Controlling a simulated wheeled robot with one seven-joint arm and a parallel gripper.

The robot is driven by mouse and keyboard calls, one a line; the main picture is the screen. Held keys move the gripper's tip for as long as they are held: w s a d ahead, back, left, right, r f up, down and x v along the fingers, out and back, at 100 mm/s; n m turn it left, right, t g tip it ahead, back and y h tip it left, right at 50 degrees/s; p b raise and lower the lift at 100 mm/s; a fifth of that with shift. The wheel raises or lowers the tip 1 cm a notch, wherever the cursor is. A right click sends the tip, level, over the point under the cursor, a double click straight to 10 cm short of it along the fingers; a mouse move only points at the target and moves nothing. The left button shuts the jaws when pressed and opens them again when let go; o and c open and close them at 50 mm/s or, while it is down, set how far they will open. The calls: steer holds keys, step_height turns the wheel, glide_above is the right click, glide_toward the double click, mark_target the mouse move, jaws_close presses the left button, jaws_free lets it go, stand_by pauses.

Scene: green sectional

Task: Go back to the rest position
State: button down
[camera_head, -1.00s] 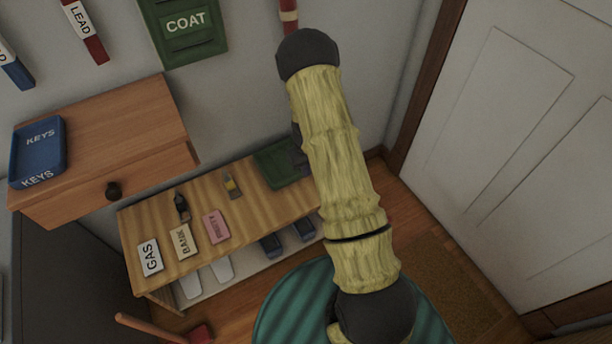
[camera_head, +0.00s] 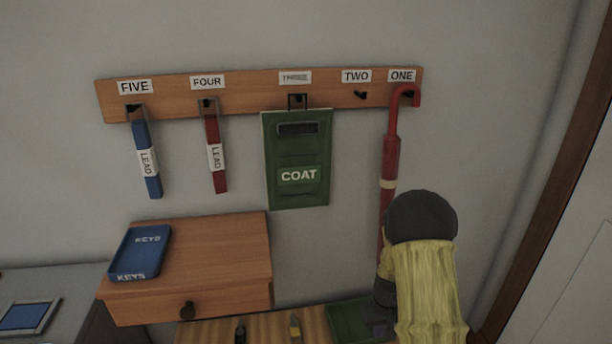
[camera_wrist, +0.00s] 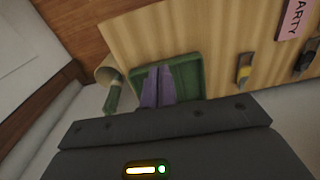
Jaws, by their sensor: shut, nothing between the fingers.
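My arm shows at the lower right of the head view, yellow-sleeved with dark joints. My gripper (camera_wrist: 158,72) shows in the wrist view as two narrow purple-grey fingers held together with nothing between them. It points over a green tray (camera_wrist: 186,75) at the end of a striped wooden bench top (camera_wrist: 215,50). I cannot tell the height of the fingertips above the tray. In the head view, the dark gripper end beside my arm partly covers the same tray (camera_head: 345,318).
A hook rail (camera_head: 240,92) holds a blue lead (camera_head: 146,160), a red lead (camera_head: 214,150), a green COAT piece (camera_head: 298,150) and a red umbrella (camera_head: 390,160); hook TWO is bare. A wooden drawer unit (camera_head: 225,260) bears a blue KEYS tray (camera_head: 140,252). A beige container (camera_wrist: 106,70) stands beside the bench.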

steer(key=s+a+r+m+t, duration=0.1)
steer(key=s+a+r, duration=0.2)
steer(key=s+r, duration=0.6)
steer(key=s+a+r+t, duration=0.1)
steer(key=s+a+r, duration=0.2)
steer(key=s+r, duration=0.65)
steer(key=w+p+v, duration=0.2)
steer(key=p+v, duration=0.9)
steer(key=w+r+p+v, duration=0.1)
steer(key=w+p+v, duration=0.1)
steer(key=p+v, duration=1)
steer(key=shift+w+d, duration=0.15)
steer(key=shift+w, duration=0.6)
